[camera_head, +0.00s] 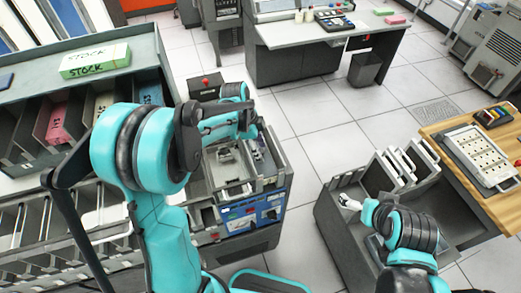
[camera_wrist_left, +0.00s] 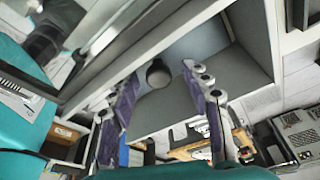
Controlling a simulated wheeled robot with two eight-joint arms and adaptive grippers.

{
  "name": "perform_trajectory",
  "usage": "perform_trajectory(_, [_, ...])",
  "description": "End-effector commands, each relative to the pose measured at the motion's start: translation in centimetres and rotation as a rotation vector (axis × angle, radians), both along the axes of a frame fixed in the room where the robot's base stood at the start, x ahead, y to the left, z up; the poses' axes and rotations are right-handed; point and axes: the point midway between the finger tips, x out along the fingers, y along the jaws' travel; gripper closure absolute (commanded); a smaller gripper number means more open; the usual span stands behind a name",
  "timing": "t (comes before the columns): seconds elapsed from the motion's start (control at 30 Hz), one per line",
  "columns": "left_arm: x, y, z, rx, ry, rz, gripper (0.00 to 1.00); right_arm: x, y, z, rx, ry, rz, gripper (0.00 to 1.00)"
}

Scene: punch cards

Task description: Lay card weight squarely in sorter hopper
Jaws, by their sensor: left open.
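My left gripper (camera_head: 257,148) is over the grey machine end with open bays, which looks like the sorter hopper (camera_head: 232,190). In the left wrist view its purple-padded fingers (camera_wrist_left: 162,76) are spread apart. A dark round knob (camera_wrist_left: 158,73) shows between the fingertips, in front of grey panels; I cannot tell whether it belongs to the card weight. I see nothing held between the fingers. The card weight is not clearly recognisable in the head view, and my left arm covers part of the machine. My right gripper (camera_head: 350,203) is over a grey bin unit; its fingers are too small to read.
The sorter's long pocket row (camera_head: 70,215) runs along the left, with a green-topped STOCK box (camera_head: 95,60) above. A wooden desk (camera_head: 470,175) with a white panel stands right. Tiled floor (camera_head: 320,130) is clear between. A grey desk (camera_head: 300,35) stands behind.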

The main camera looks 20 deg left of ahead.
Motion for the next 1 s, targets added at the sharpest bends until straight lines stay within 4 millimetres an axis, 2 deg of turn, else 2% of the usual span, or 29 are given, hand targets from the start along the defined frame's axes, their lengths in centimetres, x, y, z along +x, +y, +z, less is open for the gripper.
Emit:
perform_trajectory(0.3, [-0.3,1.8,6.3,0.000,0.001,0.002,0.52,0.0,0.0,0.0,0.000,0.000,0.000,0.00])
perform_trajectory(0.5, [-0.4,2.7,9.6,0.000,0.001,0.002,0.52,0.0,0.0,0.0,0.000,0.000,0.000,0.00])
perform_trajectory(0.7, [-0.5,3.0,10.7,0.000,0.000,0.001,0.52,0.0,0.0,0.0,0.000,0.000,0.000,0.00])
perform_trajectory(1.0, [-0.5,3.0,10.8,0.000,0.000,0.001,0.52,0.0,0.0,0.0,0.000,0.000,0.000,0.00])
